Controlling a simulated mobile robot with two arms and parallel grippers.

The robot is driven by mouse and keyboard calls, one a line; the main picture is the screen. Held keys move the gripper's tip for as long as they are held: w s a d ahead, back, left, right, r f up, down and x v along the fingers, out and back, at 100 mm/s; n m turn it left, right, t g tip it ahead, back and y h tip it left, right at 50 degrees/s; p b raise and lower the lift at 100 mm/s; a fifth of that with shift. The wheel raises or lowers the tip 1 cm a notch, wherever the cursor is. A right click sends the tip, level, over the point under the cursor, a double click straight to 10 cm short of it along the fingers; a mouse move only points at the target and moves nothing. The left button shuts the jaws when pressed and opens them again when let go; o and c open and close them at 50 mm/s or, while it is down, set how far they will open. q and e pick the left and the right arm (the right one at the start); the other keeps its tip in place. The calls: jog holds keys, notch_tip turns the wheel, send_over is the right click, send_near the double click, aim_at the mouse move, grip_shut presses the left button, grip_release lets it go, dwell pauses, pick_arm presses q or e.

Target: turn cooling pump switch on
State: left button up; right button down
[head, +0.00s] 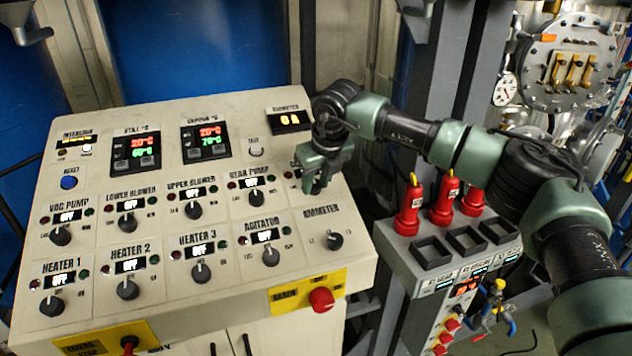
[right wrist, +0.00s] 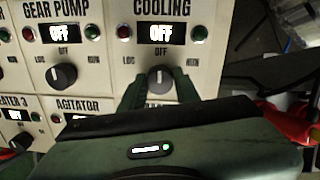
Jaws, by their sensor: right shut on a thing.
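The cooling pump switch (right wrist: 160,76) is a dark round knob with a white pointer mark, below a display reading OFF (right wrist: 161,32) under the label COOLING. The pointer is near upright, between LOC and a label at right. My right gripper (right wrist: 158,90) has its two green fingers at either side of the knob and is shut on it. In the head view my right gripper (head: 314,186) is at the upper right of the panel's knob rows and hides the knob. My left gripper is not in view.
The cream control panel (head: 90,320) carries several similar knobs; the gear pump knob (head: 255,204) is just left and the ammeter knob (head: 334,241) just below. A red button (head: 321,299) sits on the front edge. Red bottle-like items (head: 410,205) stand at right.

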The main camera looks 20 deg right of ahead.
jog(key=shift+f+b, duration=0.2)
jog(key=shift+b, duration=0.4)
jog(key=m+b, duration=0.8)
jog(key=b, duration=0.3)
jog(key=shift+f+m+b, duration=0.1)
jog(key=shift+m+b, duration=0.2)
jog(key=shift+r+m+b, duration=0.2)
jog(key=shift+m+b, duration=1.2)
jog(key=shift+m, duration=0.3)
jog(key=c, duration=1)
grip_release()
jog(key=shift+c, duration=0.2)
jog(key=b+v, duration=0.1)
jog(key=v, duration=0.6)
jog(key=shift+s+r+b, duration=0.2)
jog(key=shift+r+b, duration=0.15)
jog(key=shift+b, duration=0.05)
